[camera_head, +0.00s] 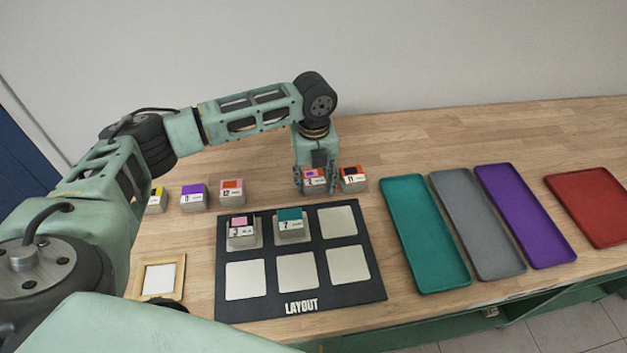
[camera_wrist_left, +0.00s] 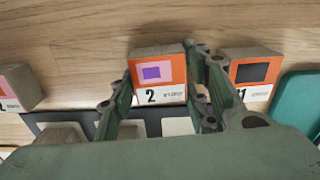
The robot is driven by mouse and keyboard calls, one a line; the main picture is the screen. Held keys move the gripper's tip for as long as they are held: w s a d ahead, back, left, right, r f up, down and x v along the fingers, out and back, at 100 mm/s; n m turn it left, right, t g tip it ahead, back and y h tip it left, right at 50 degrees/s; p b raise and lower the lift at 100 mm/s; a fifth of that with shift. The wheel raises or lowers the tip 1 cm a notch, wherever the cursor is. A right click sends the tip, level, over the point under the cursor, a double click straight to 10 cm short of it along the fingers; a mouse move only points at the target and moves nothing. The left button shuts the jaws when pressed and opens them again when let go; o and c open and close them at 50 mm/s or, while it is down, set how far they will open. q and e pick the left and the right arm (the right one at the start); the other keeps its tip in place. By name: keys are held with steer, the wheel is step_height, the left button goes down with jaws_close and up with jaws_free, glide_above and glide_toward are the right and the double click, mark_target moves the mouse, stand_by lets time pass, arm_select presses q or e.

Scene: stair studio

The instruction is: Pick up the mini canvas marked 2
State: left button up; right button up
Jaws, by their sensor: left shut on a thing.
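The mini canvas marked 2 (camera_wrist_left: 157,75) has an orange face with a pink and purple picture and a white strip with the number. In the head view the canvas (camera_head: 314,176) stands at the back of the table, in the row behind the layout board. My left gripper (camera_head: 314,184) reaches down over it and is shut on it, with one finger on each side. In the left wrist view the gripper (camera_wrist_left: 161,103) has its fingers along both sides of the canvas. I cannot tell whether the canvas touches the table. My right gripper is not in view.
The canvas marked 11 (camera_head: 354,179) stands close on the right. Canvas 12 (camera_head: 231,193) and others are left. The black layout board (camera_head: 300,306) holds two canvases in its back row. Teal (camera_head: 428,235), grey, purple and red trays lie right. A small frame (camera_head: 161,278) lies front left.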

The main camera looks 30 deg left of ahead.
arm_select(q)
steer(key=c, duration=0.3)
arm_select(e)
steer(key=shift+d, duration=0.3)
arm_select(q)
steer(key=shift+r, duration=0.1)
steer(key=shift+c, duration=0.2)
